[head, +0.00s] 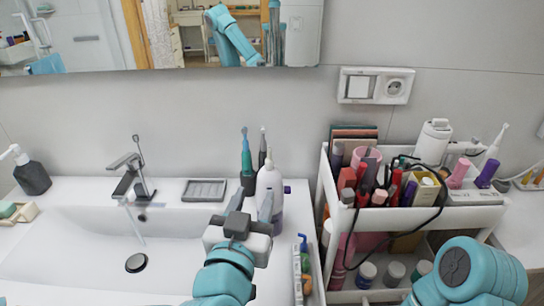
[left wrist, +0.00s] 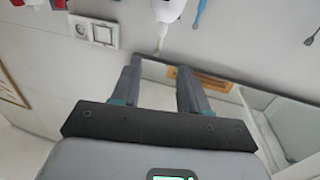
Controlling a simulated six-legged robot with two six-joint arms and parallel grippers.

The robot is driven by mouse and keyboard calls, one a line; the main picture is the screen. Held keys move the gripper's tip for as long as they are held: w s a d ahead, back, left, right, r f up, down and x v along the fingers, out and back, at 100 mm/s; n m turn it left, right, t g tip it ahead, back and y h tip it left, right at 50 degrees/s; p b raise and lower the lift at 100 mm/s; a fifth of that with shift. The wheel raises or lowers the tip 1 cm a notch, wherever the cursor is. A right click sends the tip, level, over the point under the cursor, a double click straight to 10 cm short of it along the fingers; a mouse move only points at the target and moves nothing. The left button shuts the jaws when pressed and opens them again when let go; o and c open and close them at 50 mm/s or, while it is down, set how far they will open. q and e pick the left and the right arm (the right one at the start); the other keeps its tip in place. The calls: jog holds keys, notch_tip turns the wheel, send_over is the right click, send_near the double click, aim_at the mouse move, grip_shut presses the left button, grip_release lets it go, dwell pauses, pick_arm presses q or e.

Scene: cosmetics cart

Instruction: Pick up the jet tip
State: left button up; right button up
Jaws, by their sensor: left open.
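The jet tip (head: 269,156) is the thin pale nozzle on top of a white bottle-shaped body (head: 268,179), upright behind the sink rim. In the left wrist view, which is upside down, the jet tip (left wrist: 160,42) hangs from the white body (left wrist: 166,9). My left gripper (head: 252,200) is open and empty in front of the white body, below the tip in the picture. In the left wrist view its fingers (left wrist: 158,75) point toward the tip, which lies beyond their gap. My right gripper is out of view; only its arm shows at lower right.
A teal toothbrush (head: 246,156) stands close left of the white body. A purple-capped bottle (head: 281,206) is beside it. The white cart (head: 376,222), full of cosmetics, stands right. The sink basin (head: 90,240) is open at left.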

pick_arm(q)
jog(key=p, duration=0.1)
send_near(269, 158)
jog(key=w, duration=0.4)
jog(key=shift+d, duration=0.3)
jog(key=shift+w+d, duration=0.15)
jog(key=shift+w, duration=0.2)
jog(key=shift+w+r+p, duration=0.1)
jog(key=shift+w+p, duration=0.25)
jog(key=shift+p, duration=0.15)
jog(key=w, duration=0.2)
jog(key=w+d+p, duration=0.1)
jog(key=w, duration=0.1)
jog(key=shift+w, duration=0.4)
jog(key=shift+s, duration=0.1)
grip_shut()
